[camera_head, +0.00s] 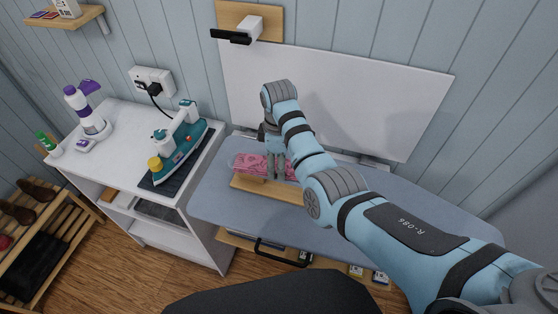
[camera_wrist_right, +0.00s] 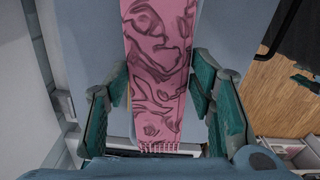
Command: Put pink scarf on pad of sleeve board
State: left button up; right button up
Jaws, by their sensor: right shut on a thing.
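The pink scarf (camera_head: 249,160), with a dark swirling pattern, lies along the top of the sleeve board (camera_head: 243,187), whose wooden base stands on the blue-grey ironing board. The pad is largely hidden, so I cannot tell whether the scarf rests on it or is just above it. My right gripper (camera_head: 278,165) points down over the sleeve board and is shut on the scarf. In the right wrist view, the scarf (camera_wrist_right: 160,45) runs between the fingers of the right gripper (camera_wrist_right: 161,85), fringed end towards the camera. My left gripper is not in view.
The ironing board (camera_head: 215,205) has free room at its left end. A teal iron (camera_head: 178,150) stands on a dark mat on the white cabinet (camera_head: 110,125) at left. A white panel (camera_head: 340,95) stands behind the board. A shoe rack (camera_head: 40,240) is at lower left.

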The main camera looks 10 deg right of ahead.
jog(key=shift+f, duration=0.15)
jog(key=o, duration=1.3)
